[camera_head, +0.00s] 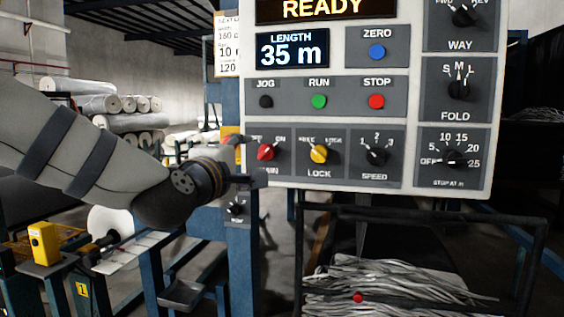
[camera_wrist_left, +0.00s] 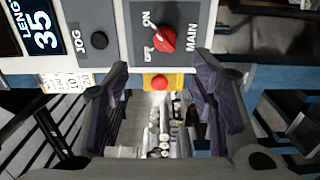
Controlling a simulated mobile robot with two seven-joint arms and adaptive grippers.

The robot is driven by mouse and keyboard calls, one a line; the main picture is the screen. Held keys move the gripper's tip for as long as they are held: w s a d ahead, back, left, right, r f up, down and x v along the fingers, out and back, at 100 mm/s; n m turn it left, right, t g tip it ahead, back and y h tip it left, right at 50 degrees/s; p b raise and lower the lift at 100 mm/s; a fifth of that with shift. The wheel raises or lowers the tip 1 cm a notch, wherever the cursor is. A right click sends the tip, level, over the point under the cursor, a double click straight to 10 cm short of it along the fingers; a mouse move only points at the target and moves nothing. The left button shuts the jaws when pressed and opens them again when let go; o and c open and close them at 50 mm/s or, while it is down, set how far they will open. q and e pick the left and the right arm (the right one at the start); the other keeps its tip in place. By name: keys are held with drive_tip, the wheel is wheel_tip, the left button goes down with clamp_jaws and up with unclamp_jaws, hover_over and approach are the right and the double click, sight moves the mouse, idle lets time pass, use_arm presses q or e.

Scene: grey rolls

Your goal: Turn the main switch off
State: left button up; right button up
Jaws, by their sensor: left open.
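The main switch is a red knob (camera_head: 266,152) at the left edge of the grey panel, above a partly hidden MAIN label. Its pointer appears to be turned toward ON. It also shows in the left wrist view (camera_wrist_left: 163,40), with the ON, OFF and MAIN labels around it. My left gripper (camera_head: 251,160) is open just left of the knob, its fingers apart and empty. In the left wrist view the open fingers (camera_wrist_left: 161,76) sit below the knob in the picture, and the knob is not between them. My right gripper is not in view.
Beside the switch are the yellow LOCK knob (camera_head: 319,153) and black SPEED knob (camera_head: 377,156). JOG (camera_head: 266,102), RUN (camera_head: 319,101) and STOP (camera_head: 376,101) buttons are above. A red button on yellow (camera_wrist_left: 158,82) shows between the fingers in the wrist view.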

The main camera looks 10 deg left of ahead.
sight(263, 153)
use_arm(q)
drive_tip(key=w, duration=0.4)
drive_tip(key=w+b, duration=0.1)
drive_tip(key=w, duration=0.2)
drive_tip(key=w+f+b, duration=0.1)
drive_tip(key=w, duration=0.3)
drive_tip(key=shift+w, duration=0.35)
drive_tip(key=shift+w+d+r, duration=0.1)
drive_tip(key=shift+w+r, duration=0.05)
drive_tip(key=shift+w, duration=0.3)
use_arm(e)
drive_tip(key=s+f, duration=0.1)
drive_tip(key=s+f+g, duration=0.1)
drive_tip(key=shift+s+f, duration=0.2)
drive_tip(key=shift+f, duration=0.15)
use_arm(q)
drive_tip(key=shift+s+r, duration=0.1)
drive_tip(key=c, duration=1.2)
